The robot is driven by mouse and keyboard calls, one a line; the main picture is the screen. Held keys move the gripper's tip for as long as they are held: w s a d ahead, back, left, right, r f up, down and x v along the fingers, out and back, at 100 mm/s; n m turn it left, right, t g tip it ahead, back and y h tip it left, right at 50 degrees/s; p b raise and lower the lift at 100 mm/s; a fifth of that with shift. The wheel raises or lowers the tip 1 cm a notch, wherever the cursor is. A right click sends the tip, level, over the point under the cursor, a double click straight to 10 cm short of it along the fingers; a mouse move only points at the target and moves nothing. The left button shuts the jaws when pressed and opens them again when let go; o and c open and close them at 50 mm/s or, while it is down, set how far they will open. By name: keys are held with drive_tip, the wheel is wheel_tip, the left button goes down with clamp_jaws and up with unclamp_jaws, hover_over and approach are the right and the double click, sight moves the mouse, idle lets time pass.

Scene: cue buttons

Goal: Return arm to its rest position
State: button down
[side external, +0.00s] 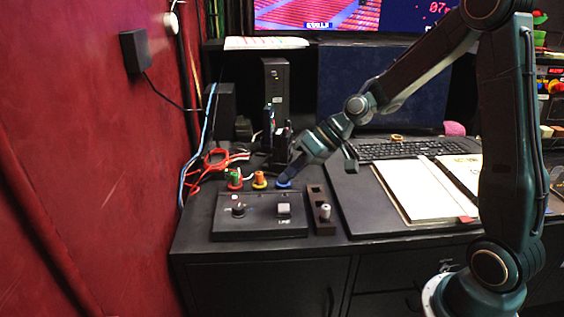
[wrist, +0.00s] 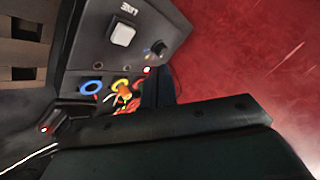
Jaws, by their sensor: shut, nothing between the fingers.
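My gripper (side external: 287,173) is shut and empty, pointing down and left from the bent arm. Its tip is just above the blue button (side external: 283,182); I cannot tell whether they touch. Left of it stand the orange button (side external: 259,180) and the green-topped button with a red base (side external: 234,178). In the wrist view the blue ring (wrist: 91,87) is uncovered, with the orange button (wrist: 122,88) beside it. A dark part of my gripper fills the lower part of that view.
A black control box (side external: 258,227) with a knob (side external: 238,208) and a white square button (side external: 284,210) lies in front. A slotted block (side external: 324,227) is beside it. Keyboard (side external: 412,148) and open binder (side external: 408,192) lie right. A red wall (side external: 95,170) bounds the left.

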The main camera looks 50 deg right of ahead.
drive_tip(key=s+r+h, duration=0.3)
drive_tip(key=s+r, duration=0.2)
drive_tip(key=s, duration=0.7)
drive_tip(key=s+d+r+m+h, duration=0.1)
drive_tip(key=s+r+h, duration=0.3)
drive_tip(key=s, duration=0.8)
drive_tip(key=shift+d+r, duration=0.25)
drive_tip(key=shift+r, duration=0.2)
